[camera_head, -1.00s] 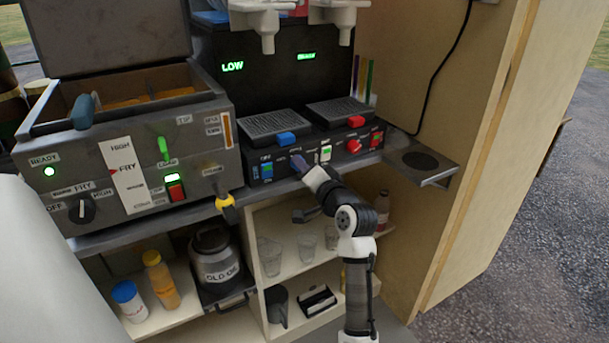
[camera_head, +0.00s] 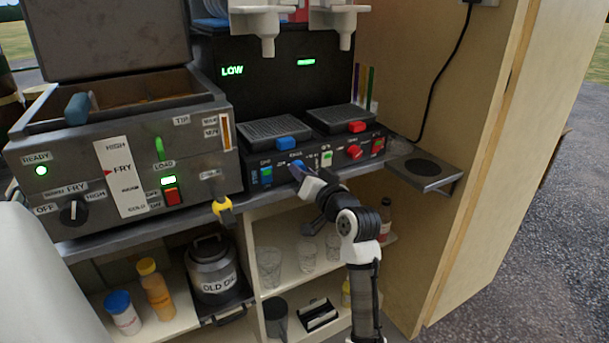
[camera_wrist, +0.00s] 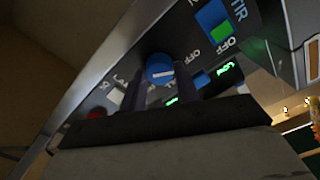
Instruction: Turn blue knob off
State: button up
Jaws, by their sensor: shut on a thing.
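The blue knob (camera_wrist: 160,70) is on the black front panel of the drinks machine (camera_head: 265,172). In the wrist view it sits between my two fingers and its white mark lies nearly level in the picture. My gripper (camera_wrist: 162,84) is shut on the knob, one finger on each side. In the head view my gripper (camera_head: 301,170) reaches the panel from the lower right and mostly hides the knob.
A red knob (camera_head: 354,152) and a red switch (camera_head: 378,145) are right of my gripper. A blue-green switch (camera_head: 266,175) is left of it. The fryer (camera_head: 120,165) stands further left. Glasses (camera_head: 269,267) stand on the shelf below my arm.

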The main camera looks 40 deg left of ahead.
jog(key=o, duration=1)
jog(key=shift+c, duration=0.2)
jog(key=b+v, duration=0.1)
jog(key=v, duration=1.3)
jog(key=shift+a, duration=0.15)
